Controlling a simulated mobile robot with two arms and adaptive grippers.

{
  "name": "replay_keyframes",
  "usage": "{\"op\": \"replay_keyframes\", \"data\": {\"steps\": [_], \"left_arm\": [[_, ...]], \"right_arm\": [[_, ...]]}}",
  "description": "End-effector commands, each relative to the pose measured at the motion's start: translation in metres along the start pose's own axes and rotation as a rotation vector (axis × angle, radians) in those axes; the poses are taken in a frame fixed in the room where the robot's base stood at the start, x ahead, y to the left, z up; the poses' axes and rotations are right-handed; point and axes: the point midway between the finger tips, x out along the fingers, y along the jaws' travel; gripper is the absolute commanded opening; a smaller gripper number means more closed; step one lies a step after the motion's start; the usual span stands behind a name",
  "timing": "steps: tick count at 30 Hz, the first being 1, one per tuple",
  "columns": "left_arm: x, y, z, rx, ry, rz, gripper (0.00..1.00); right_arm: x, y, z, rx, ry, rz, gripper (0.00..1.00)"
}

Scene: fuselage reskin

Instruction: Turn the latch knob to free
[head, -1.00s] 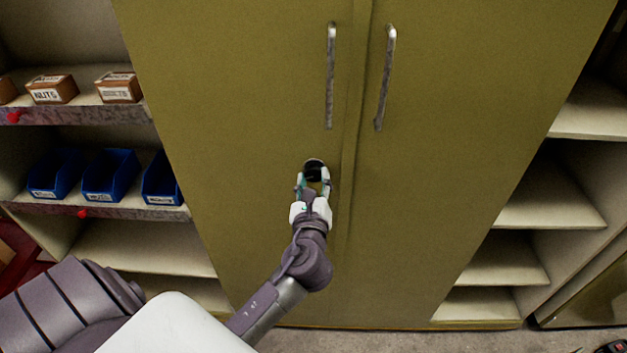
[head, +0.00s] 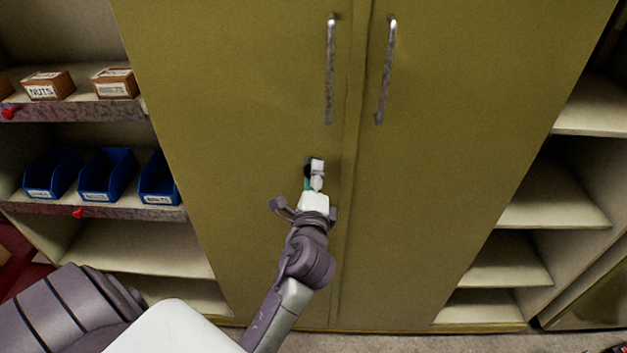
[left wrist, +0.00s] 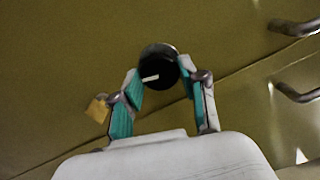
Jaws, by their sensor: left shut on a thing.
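The latch knob (left wrist: 158,68) is round and black with a short white mark, set in the olive cabinet door. In the left wrist view its mark lies nearly level, tilted slightly. In the head view only a dark part of the knob (head: 309,163) shows behind the fingers. My left gripper (head: 314,178) is at the door, shut on the knob, with one teal-padded finger on each side of it in the left wrist view. My right gripper is in no view.
The cabinet has two closed doors (head: 230,100) with upright metal handles (head: 330,70) above the knob. A small brass padlock-like thing (left wrist: 97,109) shows beside the left finger. Shelves with blue bins (head: 107,175) stand left; emptier shelves (head: 550,205) stand right.

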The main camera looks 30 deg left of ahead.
Motion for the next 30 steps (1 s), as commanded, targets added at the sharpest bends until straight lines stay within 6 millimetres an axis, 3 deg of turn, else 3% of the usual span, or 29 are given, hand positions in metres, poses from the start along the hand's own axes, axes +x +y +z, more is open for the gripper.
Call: {"op": "replay_keyframes", "data": {"steps": [12, 30], "left_arm": [[0.0000, 0.0008, 0.0003, -0.250, -0.002, 0.001, 0.08], [0.0001, 0.0002, 0.0005, -0.309, -0.001, 0.001, 0.08]], "right_arm": [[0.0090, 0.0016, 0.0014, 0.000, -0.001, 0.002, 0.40], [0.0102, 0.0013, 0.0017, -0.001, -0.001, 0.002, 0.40]]}}
